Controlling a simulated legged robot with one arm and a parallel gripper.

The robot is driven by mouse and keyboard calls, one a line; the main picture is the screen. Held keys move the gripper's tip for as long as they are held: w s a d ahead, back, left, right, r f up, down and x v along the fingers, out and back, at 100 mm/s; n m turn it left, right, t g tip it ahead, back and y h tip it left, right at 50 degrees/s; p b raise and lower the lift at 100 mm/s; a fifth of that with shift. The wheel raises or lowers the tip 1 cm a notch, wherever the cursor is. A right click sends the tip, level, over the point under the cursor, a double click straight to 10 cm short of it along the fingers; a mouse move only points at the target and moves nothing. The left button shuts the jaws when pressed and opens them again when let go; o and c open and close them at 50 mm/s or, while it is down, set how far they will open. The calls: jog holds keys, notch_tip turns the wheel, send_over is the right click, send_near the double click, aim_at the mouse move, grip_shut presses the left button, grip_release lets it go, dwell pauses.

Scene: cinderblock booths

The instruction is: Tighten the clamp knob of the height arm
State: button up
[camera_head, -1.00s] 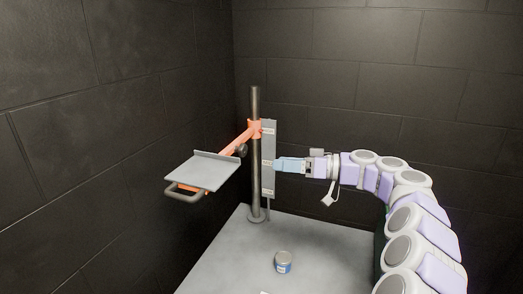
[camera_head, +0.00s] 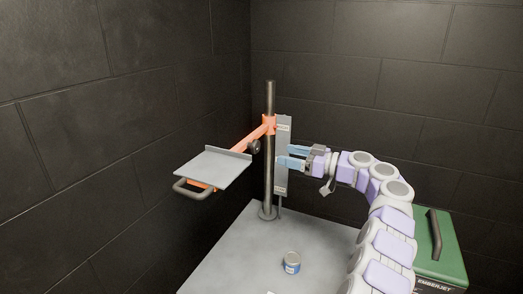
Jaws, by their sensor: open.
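The height arm (camera_head: 247,140) is orange and clamped on a dark upright post (camera_head: 269,180). It carries a grey tray (camera_head: 212,168) with a grey handle at its front left. The dark round clamp knob (camera_head: 254,147) sits beside the post, just below the orange collar (camera_head: 269,124). My gripper (camera_head: 285,156) is open, with two light blue fingers pointing left. Its fingertips are to the right of the post, in front of the grey upright plate, at about knob height and apart from the knob. Nothing shows between the fingers.
A grey upright plate (camera_head: 282,180) with small labels stands behind the post. A blue and white can (camera_head: 292,263) stands on the grey table (camera_head: 240,262). A green case (camera_head: 452,262) with a dark handle is at right. Dark block walls close the left and back.

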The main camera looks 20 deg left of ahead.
aim_at(258, 148)
jog(key=a, duration=0.9)
jog(key=shift+w+a+p, duration=0.35)
jog(key=shift+w+a, duration=0.05)
jog(key=shift+d, duration=0.1)
jog(key=shift+c, duration=0.3)
jog(key=shift+d, duration=0.1)
jog(key=shift+c, duration=1.4)
jog(key=shift+r, duration=0.1)
jog(key=c, duration=0.7)
